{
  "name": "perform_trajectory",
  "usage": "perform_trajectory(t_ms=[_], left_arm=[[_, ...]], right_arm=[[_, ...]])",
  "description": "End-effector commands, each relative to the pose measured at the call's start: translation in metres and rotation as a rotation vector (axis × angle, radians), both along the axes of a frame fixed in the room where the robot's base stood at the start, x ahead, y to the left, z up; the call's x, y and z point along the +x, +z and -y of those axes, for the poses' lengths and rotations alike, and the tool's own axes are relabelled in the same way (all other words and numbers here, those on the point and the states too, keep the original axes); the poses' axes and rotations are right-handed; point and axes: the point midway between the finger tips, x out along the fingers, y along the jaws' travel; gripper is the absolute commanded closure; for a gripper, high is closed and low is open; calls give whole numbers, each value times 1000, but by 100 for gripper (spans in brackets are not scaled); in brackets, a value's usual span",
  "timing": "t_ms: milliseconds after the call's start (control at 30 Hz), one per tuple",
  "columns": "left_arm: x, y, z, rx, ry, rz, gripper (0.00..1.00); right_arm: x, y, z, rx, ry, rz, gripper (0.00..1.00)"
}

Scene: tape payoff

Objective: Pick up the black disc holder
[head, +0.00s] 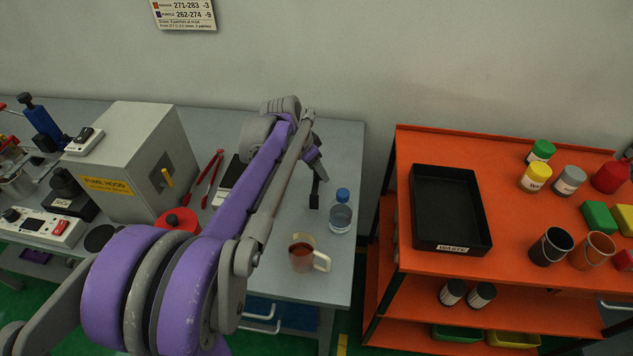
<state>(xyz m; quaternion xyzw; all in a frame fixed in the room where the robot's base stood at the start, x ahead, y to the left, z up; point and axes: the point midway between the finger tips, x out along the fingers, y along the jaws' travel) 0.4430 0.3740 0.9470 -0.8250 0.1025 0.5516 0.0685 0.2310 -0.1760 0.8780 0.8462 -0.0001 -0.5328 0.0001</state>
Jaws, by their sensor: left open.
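A flat black disc (100,238) lies on the grey bench at the left, in front of the fume hood box and partly behind my purple arm. It is the only flat black round thing I can make out, and I cannot tell for sure that it is the disc holder. My left gripper (316,192) is open and empty, pointing down near the bench's right end, beside a clear bottle with a blue cap (341,212). It is well to the right of the black disc. My right gripper is not in view.
A brown-filled mug (303,253) stands near the bench's front right. A red round thing (178,221), red tongs (212,172) and the fume hood (137,158) are at the left. An orange shelf (437,140) with a black waste tray (486,215) stands at the right, beyond a gap.

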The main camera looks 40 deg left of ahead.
Motion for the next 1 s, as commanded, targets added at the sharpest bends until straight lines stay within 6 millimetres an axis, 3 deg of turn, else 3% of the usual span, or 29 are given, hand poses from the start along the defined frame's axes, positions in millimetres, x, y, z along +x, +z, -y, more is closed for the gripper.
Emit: perform_trajectory(t_ms=[233,533,1000], left_arm=[[1,-1,0,0,0,0,45],[1,-1,0,0,0,1,99],[1,-1,0,0,0,1,100]], right_arm=[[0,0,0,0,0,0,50],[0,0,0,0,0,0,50],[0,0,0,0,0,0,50]])
